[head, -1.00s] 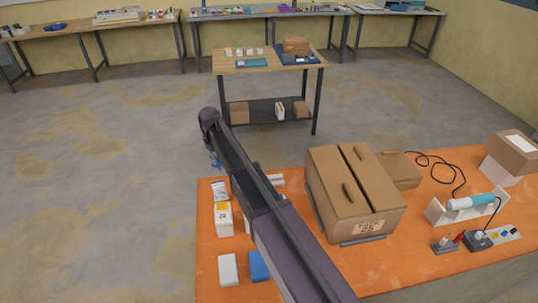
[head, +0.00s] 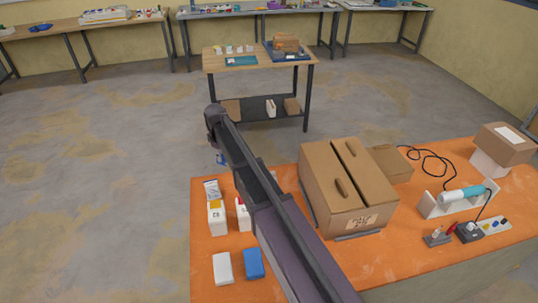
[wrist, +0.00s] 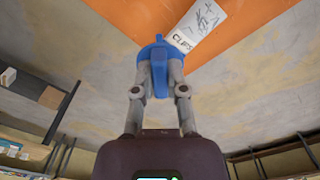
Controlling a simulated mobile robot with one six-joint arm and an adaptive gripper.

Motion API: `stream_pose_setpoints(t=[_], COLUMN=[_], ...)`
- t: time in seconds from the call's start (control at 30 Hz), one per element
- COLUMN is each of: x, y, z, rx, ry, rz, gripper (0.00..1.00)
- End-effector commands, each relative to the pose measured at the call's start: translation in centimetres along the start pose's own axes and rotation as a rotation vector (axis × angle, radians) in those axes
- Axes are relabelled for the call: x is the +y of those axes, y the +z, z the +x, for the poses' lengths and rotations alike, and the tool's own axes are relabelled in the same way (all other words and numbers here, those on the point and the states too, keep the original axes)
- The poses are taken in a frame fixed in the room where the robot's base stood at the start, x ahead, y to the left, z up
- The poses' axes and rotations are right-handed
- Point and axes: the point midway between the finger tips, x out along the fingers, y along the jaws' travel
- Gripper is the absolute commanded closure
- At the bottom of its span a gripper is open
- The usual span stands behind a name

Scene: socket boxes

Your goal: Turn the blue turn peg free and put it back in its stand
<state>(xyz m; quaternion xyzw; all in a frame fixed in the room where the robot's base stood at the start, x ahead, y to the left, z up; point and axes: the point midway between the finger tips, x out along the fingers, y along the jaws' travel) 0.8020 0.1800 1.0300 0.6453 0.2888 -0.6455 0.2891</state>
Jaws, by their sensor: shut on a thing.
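The blue turn peg (wrist: 157,65) is between the fingertips of my gripper (wrist: 160,72) in the wrist view. The gripper is shut on it, and a narrow blue tip points up past the fingers. In the head view a small bit of the peg (head: 221,158) shows beside the dark end of my arm, just off the far left edge of the orange table (head: 275,285). The peg appears clear of any socket, over the floor side of the table edge. My arm hides part of the tabletop, and I cannot make out the peg's stand.
Two white boxes (head: 217,218) stand by a clips packet (head: 212,190). A white block (head: 223,267) and a blue block (head: 254,263) lie nearer. A large carton (head: 345,195) stands right of my arm. A wooden table (head: 225,62) stands farther back.

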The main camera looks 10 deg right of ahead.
Motion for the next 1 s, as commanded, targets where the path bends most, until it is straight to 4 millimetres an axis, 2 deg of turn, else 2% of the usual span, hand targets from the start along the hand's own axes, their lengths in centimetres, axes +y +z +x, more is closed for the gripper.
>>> stream_pose_setpoints(t=[0.3, 0.7, 1.0], x=[4.5, 9.1, 10.5], y=[5.1, 11.3, 13.5], z=[0.5, 1.0, 1.2], rx=[0.000, 0.000, 0.000], ry=[0.000, 0.000, 0.000], rz=[-0.268, -0.598, -0.723], gripper=[1.00, 1.00, 1.00])
